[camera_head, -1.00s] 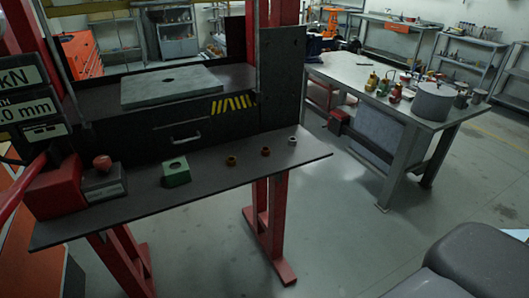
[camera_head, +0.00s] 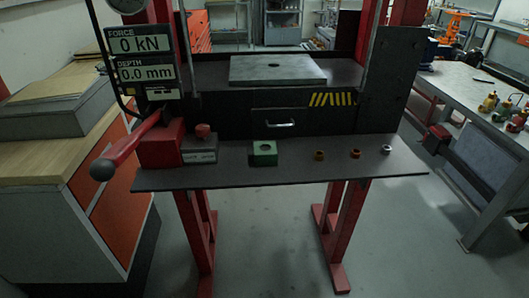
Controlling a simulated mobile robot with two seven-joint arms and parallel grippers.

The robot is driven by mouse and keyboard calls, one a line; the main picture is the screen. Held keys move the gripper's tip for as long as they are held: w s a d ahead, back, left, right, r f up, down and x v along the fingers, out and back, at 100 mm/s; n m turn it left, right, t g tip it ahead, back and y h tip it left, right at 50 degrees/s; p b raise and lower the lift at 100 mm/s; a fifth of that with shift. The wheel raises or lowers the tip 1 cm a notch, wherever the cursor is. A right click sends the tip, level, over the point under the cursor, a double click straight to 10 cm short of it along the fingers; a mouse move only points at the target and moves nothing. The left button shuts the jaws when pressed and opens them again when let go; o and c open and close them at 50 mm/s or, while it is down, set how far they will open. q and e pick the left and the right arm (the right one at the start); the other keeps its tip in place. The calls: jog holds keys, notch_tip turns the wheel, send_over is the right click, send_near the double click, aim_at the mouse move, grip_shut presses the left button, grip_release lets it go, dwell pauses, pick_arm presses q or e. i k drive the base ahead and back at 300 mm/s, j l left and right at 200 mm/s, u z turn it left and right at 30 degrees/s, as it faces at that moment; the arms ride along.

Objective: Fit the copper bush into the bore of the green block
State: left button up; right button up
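The green block (camera_head: 263,152) sits on the dark front shelf (camera_head: 300,175) of a press, with a round bore open in its top. To its right stand three small rings in a row, apart from each other. Two are copper or orange-brown: the nearer one (camera_head: 319,155) and the middle one (camera_head: 355,153). The third ring (camera_head: 387,149) is silver-grey. I cannot tell which brown ring is the copper bush. Neither of my grippers is in view.
A red lever with a dark knob (camera_head: 103,169) juts out at the left of the shelf, by a grey box with a red button (camera_head: 203,132). A grey plate (camera_head: 277,69) with a hole lies behind. A display (camera_head: 146,58) reads 0 kN and 0.0 mm. Open floor lies in front.

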aim_at(270, 158)
jog(key=i+l+z, duration=0.2)
jog(key=i+z, duration=0.15)
jog(key=i+l+z, duration=0.1)
jog(key=i+z, duration=0.25)
jog(key=i, duration=0.15)
